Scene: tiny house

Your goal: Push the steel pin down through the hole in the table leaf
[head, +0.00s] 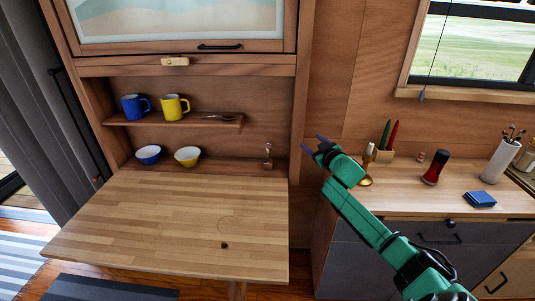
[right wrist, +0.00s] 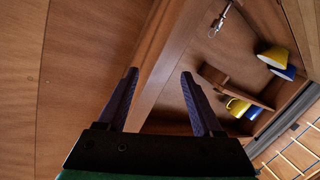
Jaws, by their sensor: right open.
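The wooden table leaf (head: 150,215) is lowered flat in front of the wall niche. A small dark hole (head: 224,245) shows near its front right part, with nothing standing in it. What looks like the steel pin (head: 267,150) is at the right end of the niche, above the back of the leaf; it also shows small in the right wrist view (right wrist: 220,20). My right gripper (head: 312,143) is open and empty, raised to the right of the niche's side post and apart from the pin. My left gripper is out of view.
A niche shelf (head: 175,121) holds a blue mug (head: 130,107), a yellow mug (head: 171,107) and a spoon. Two bowls (head: 187,156) stand below. The right counter (head: 400,180) carries a pen holder, red-black object, blue item and utensil jar. The leaf top is clear.

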